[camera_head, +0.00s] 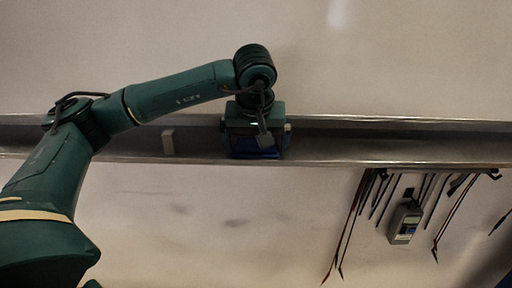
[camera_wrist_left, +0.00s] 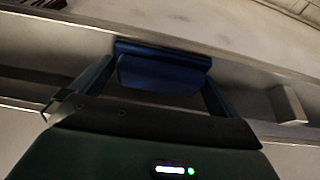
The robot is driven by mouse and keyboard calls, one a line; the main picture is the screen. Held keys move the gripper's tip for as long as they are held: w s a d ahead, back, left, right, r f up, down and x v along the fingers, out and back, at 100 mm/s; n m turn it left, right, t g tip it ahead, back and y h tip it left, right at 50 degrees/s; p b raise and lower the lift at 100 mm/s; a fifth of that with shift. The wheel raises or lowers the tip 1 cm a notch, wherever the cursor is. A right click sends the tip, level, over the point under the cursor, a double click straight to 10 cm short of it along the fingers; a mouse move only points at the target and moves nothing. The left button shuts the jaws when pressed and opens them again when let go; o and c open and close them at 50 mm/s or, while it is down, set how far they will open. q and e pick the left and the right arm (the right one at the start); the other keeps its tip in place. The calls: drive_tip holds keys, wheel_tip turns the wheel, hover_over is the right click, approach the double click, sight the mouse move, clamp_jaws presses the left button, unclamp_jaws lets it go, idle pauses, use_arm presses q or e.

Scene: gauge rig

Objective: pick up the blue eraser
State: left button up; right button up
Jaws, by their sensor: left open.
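The blue eraser (camera_wrist_left: 163,74) lies in the long grey trough, between the two fingers of my left gripper (camera_wrist_left: 158,70) in the left wrist view. The fingers stand open, one at each side of it; I cannot tell whether either touches it. In the head view my left gripper (camera_head: 255,145) points down over the trough. There the blue eraser (camera_head: 254,154) shows only in part, the rest hidden by the gripper. My right gripper is not in view.
The grey trough (camera_head: 340,145) runs across the whole head view. A small pale block (camera_head: 168,141) stands in it left of my gripper; it also shows in the left wrist view (camera_wrist_left: 287,105). A handheld meter (camera_head: 404,222) and several dark leads hang at the lower right.

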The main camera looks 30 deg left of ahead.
use_arm(q)
drive_tip(key=c, duration=0.6)
drive_tip(key=shift+r, duration=0.15)
drive_tip(key=shift+c, duration=0.2)
wheel_tip(320, 180, up, 10)
drive_tip(key=shift+f, duration=0.1)
